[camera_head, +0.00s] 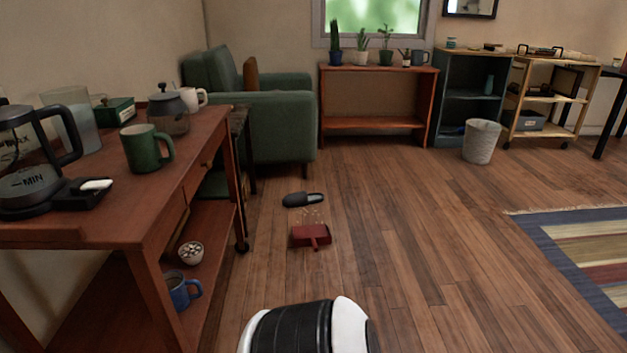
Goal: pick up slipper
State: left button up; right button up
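A dark grey slipper (303,199) lies on the wooden floor, a little left of the middle of the head view. It is in front of the green armchair and beyond a red dustpan. Nothing touches it that I can see. A black and white part of my own body shows at the bottom edge. Neither my left nor my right gripper is in view.
The red dustpan (310,236) lies just nearer than the slipper, with small crumbs between them. A wooden table (190,150) with mugs and a coffee maker stands at the left. The green armchair (285,120) is behind. A striped rug (590,250) lies right; the middle floor is clear.

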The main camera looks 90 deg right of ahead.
aim_at(299, 199)
jog(key=i+j+z, duration=0.1)
jog(key=z, duration=2.25)
jog(key=j+z, duration=0.25)
jog(key=k+j+z, duration=0.1)
jog(key=j+z, duration=0.15)
